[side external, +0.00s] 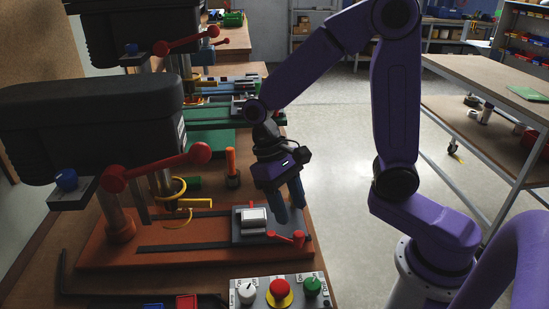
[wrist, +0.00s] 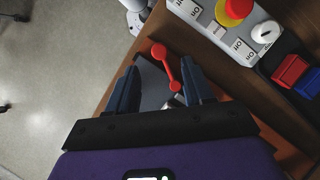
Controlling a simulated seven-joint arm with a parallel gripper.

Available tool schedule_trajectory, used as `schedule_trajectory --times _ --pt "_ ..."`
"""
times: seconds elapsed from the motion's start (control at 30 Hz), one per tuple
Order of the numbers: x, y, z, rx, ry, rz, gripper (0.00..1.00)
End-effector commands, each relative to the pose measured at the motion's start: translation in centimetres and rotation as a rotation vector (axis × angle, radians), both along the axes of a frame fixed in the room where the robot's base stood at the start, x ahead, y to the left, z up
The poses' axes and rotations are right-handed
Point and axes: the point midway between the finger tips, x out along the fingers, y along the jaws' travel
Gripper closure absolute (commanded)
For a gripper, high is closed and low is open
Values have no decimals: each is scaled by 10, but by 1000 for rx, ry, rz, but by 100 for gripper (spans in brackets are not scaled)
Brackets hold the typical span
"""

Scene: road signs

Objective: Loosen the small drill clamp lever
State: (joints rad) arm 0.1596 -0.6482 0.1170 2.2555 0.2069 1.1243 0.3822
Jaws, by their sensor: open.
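A small red lever with round ends (side external: 287,238) sits at the front right of a grey clamp (side external: 241,228) on the orange drill base. In the wrist view the red lever (wrist: 166,66) shows between the fingertips. My gripper (side external: 290,207) is open, fingers pointing down, just above and behind the lever at the clamp's right side. In the wrist view my gripper (wrist: 158,72) has one finger on each side of the lever, with nothing held. I cannot tell whether either finger touches it. The fingers and gripper body hide part of the clamp in the wrist view.
The control box (side external: 280,291) with white, red and green knobs stands in front of the clamp. The near drill's dark head (side external: 90,125) and its long red handle (side external: 160,168) are at left. An orange-handled tool (side external: 231,166) stands behind the clamp. Open floor lies right of the bench.

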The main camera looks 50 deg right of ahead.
Motion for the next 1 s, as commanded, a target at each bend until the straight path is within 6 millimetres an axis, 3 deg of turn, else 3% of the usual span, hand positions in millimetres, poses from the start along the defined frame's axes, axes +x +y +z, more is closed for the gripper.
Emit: schedule_trajectory --times 0.3,0.5,0.7,1.0 --pt "27 1 62 3 -4 0 48" --pt "38 0 89 1 -2 0 48" --pt "42 0 101 0 0 0 48" --pt "43 0 103 0 0 1 48"
